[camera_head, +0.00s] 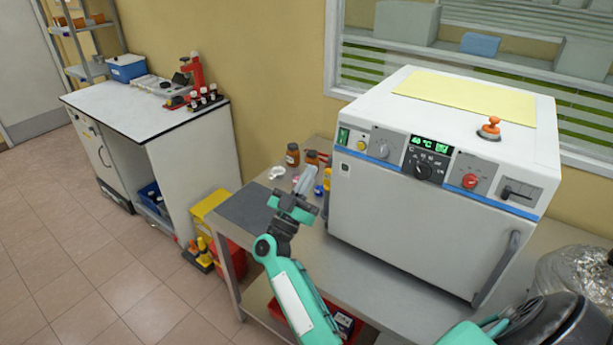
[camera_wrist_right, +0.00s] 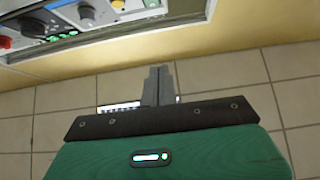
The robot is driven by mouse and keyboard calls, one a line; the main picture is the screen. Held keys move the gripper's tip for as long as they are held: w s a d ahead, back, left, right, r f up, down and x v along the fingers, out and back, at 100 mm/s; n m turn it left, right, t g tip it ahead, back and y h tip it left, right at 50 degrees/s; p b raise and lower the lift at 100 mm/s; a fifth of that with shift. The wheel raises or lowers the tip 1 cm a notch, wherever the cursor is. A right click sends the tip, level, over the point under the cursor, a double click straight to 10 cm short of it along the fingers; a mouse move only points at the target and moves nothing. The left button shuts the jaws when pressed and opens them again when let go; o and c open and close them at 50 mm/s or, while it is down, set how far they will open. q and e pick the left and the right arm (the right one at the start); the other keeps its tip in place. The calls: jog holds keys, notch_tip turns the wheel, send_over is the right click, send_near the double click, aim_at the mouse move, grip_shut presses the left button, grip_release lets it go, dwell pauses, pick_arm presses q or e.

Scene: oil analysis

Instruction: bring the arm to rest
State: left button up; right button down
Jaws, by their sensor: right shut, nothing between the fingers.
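My right gripper (camera_head: 304,178) is teal and dark grey, and it is raised in front of the left end of the bench. Its grey fingers are together with nothing between them. My right arm bends up from the lower right of the head view. My left gripper is not in the head view.
A white oven (camera_head: 415,225) with a green display stands on the grey bench (camera_head: 350,280), right of the gripper. Brown bottles (camera_head: 292,155) stand behind the gripper. A white side table (camera_head: 130,112) holds a red stand (camera_head: 197,75). Floor (camera_head: 80,260) at left is clear.

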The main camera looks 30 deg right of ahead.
jog(key=w+a+f+n+t+y, duration=0.1)
jog(key=a+f+n+t+y, duration=0.2)
jog(key=f+n+y, duration=0.45)
jog(key=w+a+f+n+t+y, duration=0.1)
jog(key=a+f+n+t+y, duration=0.2)
jog(key=f, duration=0.7)
jog(key=w+a+f+n+t+y, duration=0.1)
jog(key=a+f+n+t+y, duration=0.25)
jog(key=f+y, duration=0.45)
jog(key=s+a+f+n+g+y, duration=0.25)
jog(key=s+f, duration=0.25)
jog(key=f, duration=0.7)
jog(key=s+a+f+n+g+y, duration=0.1)
jog(key=s+f+g+y, duration=0.3)
jog(key=f, duration=0.8)
jog(key=s+f+g, duration=0.5)
jog(key=s+f, duration=1.2)
jog(key=s, duration=0.3)
jog(key=s+d+f+g, duration=0.1)
jog(key=s+f+g, duration=0.1)
jog(key=s, duration=0.7)
jog(key=s+d+f+m+g, duration=0.1)
jog(key=s+f, duration=0.3)
jog(key=s, duration=0.5)
jog(key=s+d+f+g+h, duration=0.1)
jog(key=s+d+f+g, duration=0.1)
jog(key=s, duration=0.7)
jog(key=shift+f+m+g, duration=0.35)
jog(key=shift+f+g, duration=0.1)
jog(key=shift+g, duration=0.65)
